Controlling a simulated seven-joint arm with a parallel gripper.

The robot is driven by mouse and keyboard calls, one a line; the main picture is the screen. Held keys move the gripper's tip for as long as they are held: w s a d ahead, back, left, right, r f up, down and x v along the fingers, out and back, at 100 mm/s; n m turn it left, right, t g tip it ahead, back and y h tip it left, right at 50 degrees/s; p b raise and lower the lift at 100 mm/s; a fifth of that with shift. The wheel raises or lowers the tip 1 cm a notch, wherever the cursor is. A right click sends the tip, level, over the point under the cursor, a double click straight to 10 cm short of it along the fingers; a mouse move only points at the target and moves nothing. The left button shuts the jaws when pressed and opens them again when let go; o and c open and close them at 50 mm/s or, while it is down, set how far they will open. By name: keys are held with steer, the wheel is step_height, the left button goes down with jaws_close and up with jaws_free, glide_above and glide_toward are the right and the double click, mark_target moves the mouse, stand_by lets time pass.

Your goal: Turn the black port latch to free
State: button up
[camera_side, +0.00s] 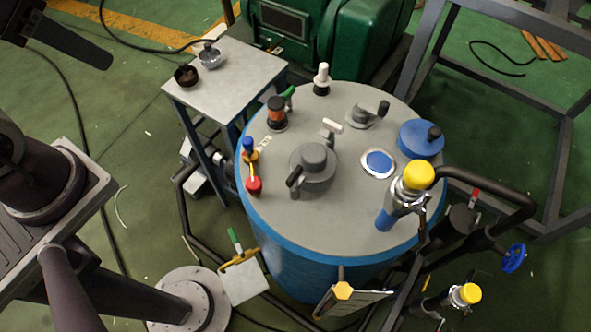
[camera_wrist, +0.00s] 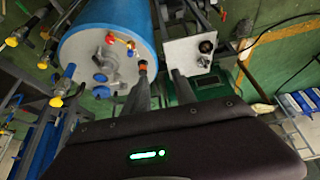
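The tank lid (camera_side: 330,200) carries a round grey port (camera_side: 313,165) near its middle. A black latch-like handle (camera_side: 293,180) sits at the port's lower left edge, and nothing touches it. In the wrist view the grey port (camera_wrist: 104,60) is small, and I cannot make out the latch on it. My gripper (camera_wrist: 160,70) shows two dark fingers spread apart with nothing between them. In the side view a dark finger of my gripper (camera_side: 80,48) shows at the upper left, well away from the lid; the rest is cut off.
Other fittings crowd the lid: a blue cap (camera_side: 420,140), a yellow-topped fitting (camera_side: 417,177), a red and yellow valve (camera_side: 252,170) and a white-topped knob (camera_side: 321,80). A small table (camera_side: 235,75) with two small items stands behind left. A green machine (camera_side: 320,35) stands behind.

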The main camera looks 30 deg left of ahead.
steer(key=w+d+g, duration=0.1)
steer(key=w+d, duration=0.2)
steer(key=w, duration=0.3)
steer(key=g, duration=0.4)
glide_above(294, 174)
step_height(294, 174, down, 16)
steer(key=shift+r, duration=0.1)
step_height(294, 174, down, 7)
steer(key=shift+r, duration=0.1)
steer(key=shift+f, duration=0.3)
jaws_close()
